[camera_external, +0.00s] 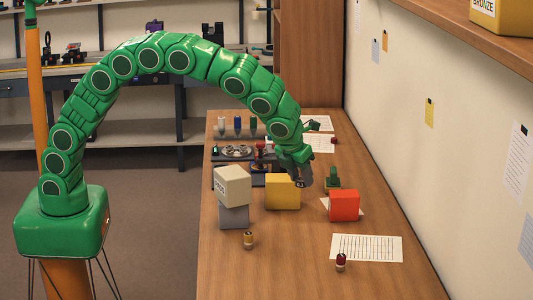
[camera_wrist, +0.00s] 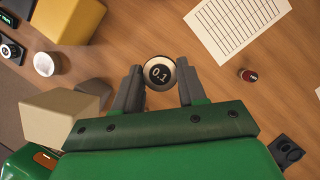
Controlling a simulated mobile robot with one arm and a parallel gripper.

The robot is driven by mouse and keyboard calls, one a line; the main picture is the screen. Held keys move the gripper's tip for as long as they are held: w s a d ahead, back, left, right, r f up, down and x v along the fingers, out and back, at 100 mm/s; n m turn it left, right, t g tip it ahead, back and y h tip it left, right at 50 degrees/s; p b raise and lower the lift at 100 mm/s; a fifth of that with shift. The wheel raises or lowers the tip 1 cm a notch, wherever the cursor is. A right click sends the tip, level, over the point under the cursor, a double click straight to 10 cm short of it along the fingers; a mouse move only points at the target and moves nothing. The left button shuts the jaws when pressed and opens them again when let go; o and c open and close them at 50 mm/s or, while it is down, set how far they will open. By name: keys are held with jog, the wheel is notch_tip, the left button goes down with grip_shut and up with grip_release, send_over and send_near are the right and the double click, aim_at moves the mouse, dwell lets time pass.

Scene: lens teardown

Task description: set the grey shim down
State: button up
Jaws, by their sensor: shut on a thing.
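The grey shim, a small round piece with a dark face marked 0.1 and a pale rim, sits between my fingertips in the wrist view (camera_wrist: 159,73). My gripper (camera_wrist: 160,80) is shut on it, one dark finger at each side. In the external view my gripper (camera_external: 303,175) points down beside the right end of the yellow block (camera_external: 282,193), with the dark 0.1 marking (camera_external: 300,184) at its tip. I cannot tell how far the shim is above the wooden table (camera_external: 300,250).
A beige block (camera_external: 232,184) rests on a grey block (camera_external: 233,217) at left. A red block (camera_external: 343,206) stands at right, near a green object (camera_external: 333,178).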

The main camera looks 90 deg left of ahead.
jog(key=w+a, duration=0.2)
jog(key=a, duration=3.7)
jog(key=shift+w+a+f, duration=0.6)
jog(key=shift+w+f, duration=1.3)
jog(key=shift+f, duration=0.15)
jog(key=shift+w+a+f, duration=0.6)
jog(key=shift+w+f, duration=1.3)
jog(key=shift+f, duration=0.1)
jog(key=shift+w+a+f, duration=0.6)
jog(key=shift+w+f, duration=1.3)
jog(key=shift+f, duration=0.15)
jog(key=shift+w+a+f, duration=0.1)
jog(key=shift+w+f, duration=0.2)
jog(key=shift+f, duration=0.25)
jog(key=shift+w+a+f, duration=0.1)
jog(key=shift+w, duration=0.15)
jog(key=shift+w+f, duration=0.1)
jog(key=shift+f, duration=0.05)
jog(key=shift+w+f, duration=0.1)
jog(key=shift+f, duration=1.6)
